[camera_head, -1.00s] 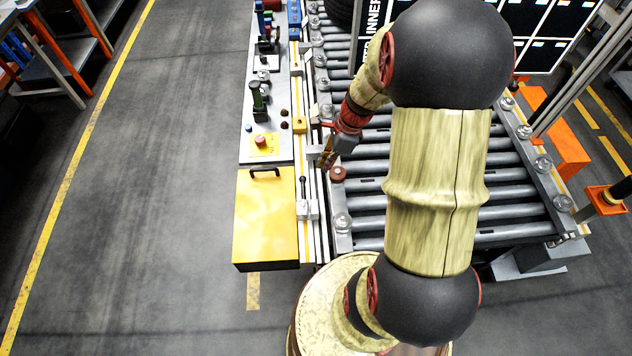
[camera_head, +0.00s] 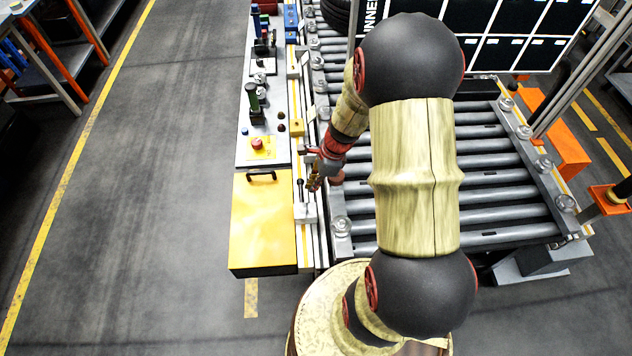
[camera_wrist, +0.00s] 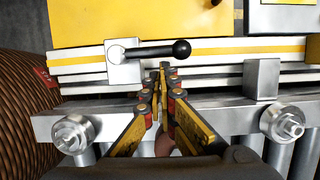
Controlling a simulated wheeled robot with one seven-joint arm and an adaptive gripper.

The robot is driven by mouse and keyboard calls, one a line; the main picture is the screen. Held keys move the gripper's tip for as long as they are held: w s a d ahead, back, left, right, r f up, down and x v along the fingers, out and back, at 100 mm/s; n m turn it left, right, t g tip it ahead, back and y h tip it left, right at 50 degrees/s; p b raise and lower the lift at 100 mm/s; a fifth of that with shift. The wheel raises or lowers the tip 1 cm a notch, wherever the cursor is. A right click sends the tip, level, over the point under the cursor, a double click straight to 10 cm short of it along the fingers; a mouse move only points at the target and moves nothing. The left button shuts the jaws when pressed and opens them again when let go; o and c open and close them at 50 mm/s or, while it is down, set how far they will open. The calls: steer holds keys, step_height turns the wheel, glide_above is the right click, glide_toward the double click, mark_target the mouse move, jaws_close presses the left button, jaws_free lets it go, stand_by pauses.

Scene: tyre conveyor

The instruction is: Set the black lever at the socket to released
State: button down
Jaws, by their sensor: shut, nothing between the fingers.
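The black lever (camera_head: 300,190) is a short rod with a ball knob on a pale metal block (camera_head: 306,213), beside the yellow box along the conveyor's left edge. In the wrist view the lever (camera_wrist: 160,51) lies across the picture, its ball knob to the right and its pivot on the metal block at left. My gripper (camera_head: 314,184) is just right of the lever in the head view. In the wrist view my gripper (camera_wrist: 161,73) is shut and empty, its fingertips just below the lever's rod. Whether they touch it, I cannot tell.
The yellow box (camera_head: 264,225) stands left of the lever. Conveyor rollers (camera_head: 500,193) fill the right side. In the wrist view, a metal bracket (camera_wrist: 262,78) stands right of my fingers.

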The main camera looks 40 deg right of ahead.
mark_target(301, 185)
steer(key=shift+w+a+n+p, duration=0.2)
steer(key=shift+w+n+p, duration=0.3)
steer(key=shift+n, duration=0.3)
stand_by(0.4)
steer(key=shift+w+a+n+g+p, duration=0.35)
steer(key=shift+w+n+g+p, duration=0.15)
steer(key=shift+n, duration=0.5)
steer(key=n, duration=0.1)
steer(key=w+a+n+g+p, duration=0.1)
steer(key=n, duration=0.1)
steer(key=shift+w+a+r+y+p, duration=0.1)
steer(key=shift+w+a+y+p, duration=0.15)
steer(key=shift+y+p, duration=0.05)
steer(key=n, duration=0.1)
steer(key=a+n+p, duration=0.1)
steer(key=n, duration=0.1)
steer(key=shift+w+a+g, duration=0.25)
steer(key=shift+w+g, duration=0.15)
steer(key=shift+w+a+n+g+p, duration=0.1)
steer(key=shift+a+n+g+p, duration=0.1)
steer(key=shift+a+n, duration=0.45)
steer(key=shift+a+n+g+p, duration=0.2)
steer(key=shift+a+n, duration=0.05)
steer(key=shift+n, duration=0.7)
steer(key=shift+w+a+n+g+p, duration=0.1)
steer(key=shift+a+n+g+p, duration=0.1)
steer(key=shift+a+n, duration=0.45)
steer(key=shift+d+n+h, duration=0.15)
steer(key=shift+n+h, duration=0.1)
steer(key=shift+h, duration=0.15)
